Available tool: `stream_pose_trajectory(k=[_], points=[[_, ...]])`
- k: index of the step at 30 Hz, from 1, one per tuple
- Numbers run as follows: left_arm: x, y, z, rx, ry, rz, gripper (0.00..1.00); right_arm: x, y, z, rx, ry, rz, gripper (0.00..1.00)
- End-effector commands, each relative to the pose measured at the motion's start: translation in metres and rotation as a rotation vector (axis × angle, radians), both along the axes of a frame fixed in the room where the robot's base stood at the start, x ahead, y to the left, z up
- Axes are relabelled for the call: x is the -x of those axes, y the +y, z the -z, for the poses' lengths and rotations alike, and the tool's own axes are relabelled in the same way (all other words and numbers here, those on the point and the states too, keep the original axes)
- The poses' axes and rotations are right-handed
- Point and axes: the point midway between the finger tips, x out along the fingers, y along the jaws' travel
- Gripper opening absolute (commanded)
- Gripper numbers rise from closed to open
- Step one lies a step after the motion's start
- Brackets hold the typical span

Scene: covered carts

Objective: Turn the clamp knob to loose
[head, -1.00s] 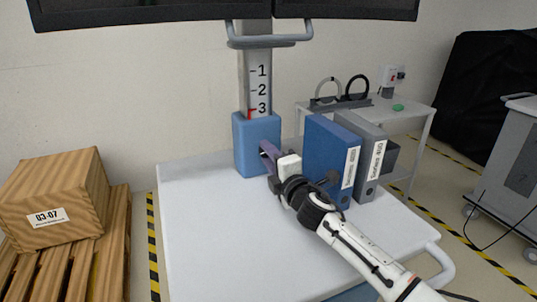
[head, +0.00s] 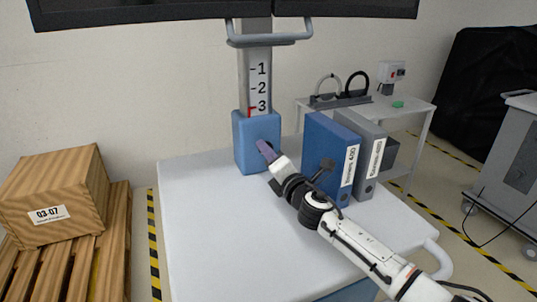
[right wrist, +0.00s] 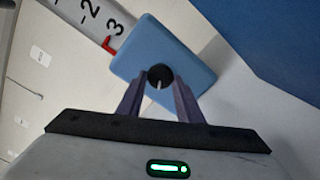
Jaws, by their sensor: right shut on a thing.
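The clamp knob (right wrist: 160,75) is a small black round knob with a white line, on the face of the blue clamp block (head: 250,158). The block sits around the grey post with the printed scale, and shows in the right wrist view too (right wrist: 145,38). My right gripper (head: 263,148) is at the front of the block. Its two purple fingers are shut on the knob, one on each side, in the right wrist view (right wrist: 161,82). In the head view the fingers hide the knob. In the right wrist view the white line points down toward my palm. My left gripper is not in view.
A blue binder (head: 322,150) and a grey binder (head: 368,155) stand close to the right of my right gripper. The white cart top (head: 215,230) is clear at left and front. A screen bar with a handle (head: 268,40) is above.

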Motion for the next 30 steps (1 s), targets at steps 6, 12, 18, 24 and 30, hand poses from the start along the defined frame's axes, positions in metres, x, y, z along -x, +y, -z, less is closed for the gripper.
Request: stream_pose_trajectory(k=[6, 12, 18, 24, 30], points=[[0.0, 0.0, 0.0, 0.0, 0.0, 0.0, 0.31, 0.0, -0.001, 0.001, 0.004, 0.0, 0.001, 0.1], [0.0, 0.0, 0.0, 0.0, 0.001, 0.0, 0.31, 0.0, -0.001, 0.001, 0.003, 0.0, 0.001, 0.5], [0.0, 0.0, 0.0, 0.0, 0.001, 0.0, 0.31, 0.0, 0.0, 0.0, 0.001, 0.0, 0.001, 0.5], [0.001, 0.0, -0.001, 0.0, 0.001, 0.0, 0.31, 0.008, -0.004, 0.0, 0.001, -0.002, 0.0, 0.5], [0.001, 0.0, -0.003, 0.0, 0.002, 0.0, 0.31, 0.033, -0.015, 0.001, 0.003, -0.001, -0.001, 0.5]])
